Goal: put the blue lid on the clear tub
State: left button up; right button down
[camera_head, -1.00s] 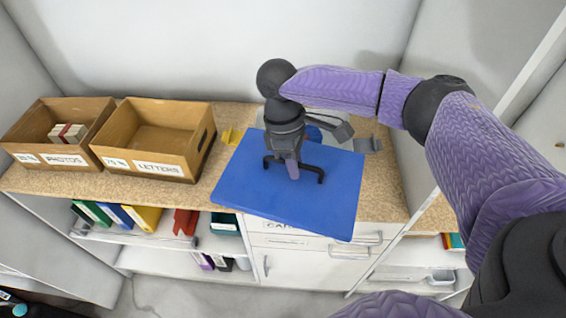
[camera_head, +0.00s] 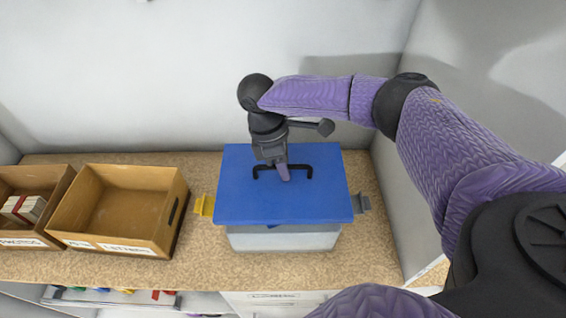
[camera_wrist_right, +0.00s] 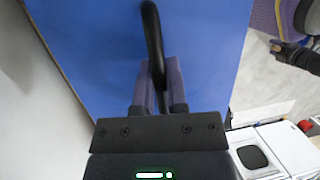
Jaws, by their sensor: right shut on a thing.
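The blue lid (camera_head: 240,197) is a flat rectangle with a black bar handle (camera_head: 308,168). My right gripper (camera_head: 284,174) is shut on this handle; the wrist view also shows its fingers (camera_wrist_right: 158,88) around the bar. The lid is over the clear tub (camera_head: 310,240), which stands on the counter. Only the tub's front wall shows below the lid's front edge; its rim and inside are hidden. I cannot tell whether lid and tub touch. A yellow clip (camera_head: 204,205) and a grey clip (camera_head: 361,203) stick out at the sides. My left gripper is not in the head view.
A cardboard letters box (camera_head: 115,205) and a box with bundled papers (camera_head: 30,205) stand at the left on the speckled counter (camera_head: 190,262). A wall rises behind, and a side wall (camera_head: 440,130) closes the right. The counter in front of the tub is clear.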

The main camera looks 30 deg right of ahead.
jog(key=shift+f+b, duration=0.4)
jog(key=shift+f, duration=0.7)
jog(key=shift+f+b, duration=1)
jog(key=shift+f, duration=1.4)
jog(key=c, duration=0.6)
grip_release()
jog(key=v, duration=1)
